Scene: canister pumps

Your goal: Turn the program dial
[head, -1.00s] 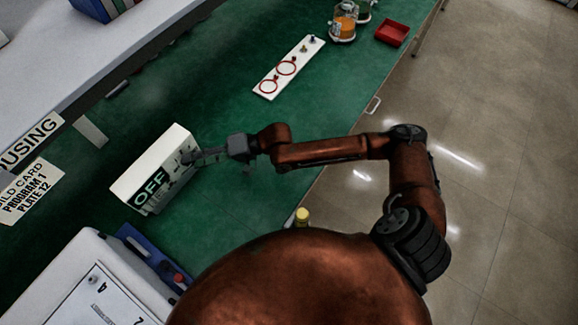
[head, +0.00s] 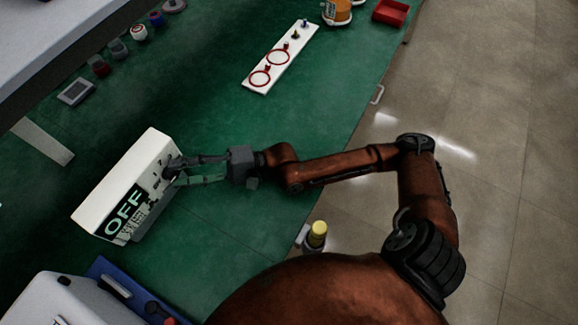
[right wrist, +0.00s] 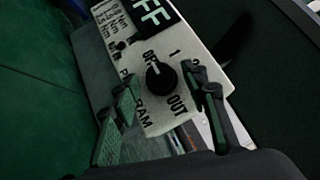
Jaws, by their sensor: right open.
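The white control box (head: 122,180) stands on the green bench at left in the head view, with a black OFF display (head: 125,212) on its panel. In the right wrist view, the black round program dial (right wrist: 160,76) sits on the box's white panel, with the marks OFF, 1, 2 and OUT around it. Its white line points toward OFF. My right gripper (head: 180,172) is at the panel. In the right wrist view its open fingers (right wrist: 166,88) stand on either side of the dial; I cannot tell whether they touch it. My left gripper is out of view.
A white strip (head: 280,58) with red rings lies further back on the bench. A red tray (head: 391,12) and an orange-filled container (head: 337,10) stand at the back. A yellow-capped bottle (head: 317,235) is near the front edge. Bench around the box is mostly clear.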

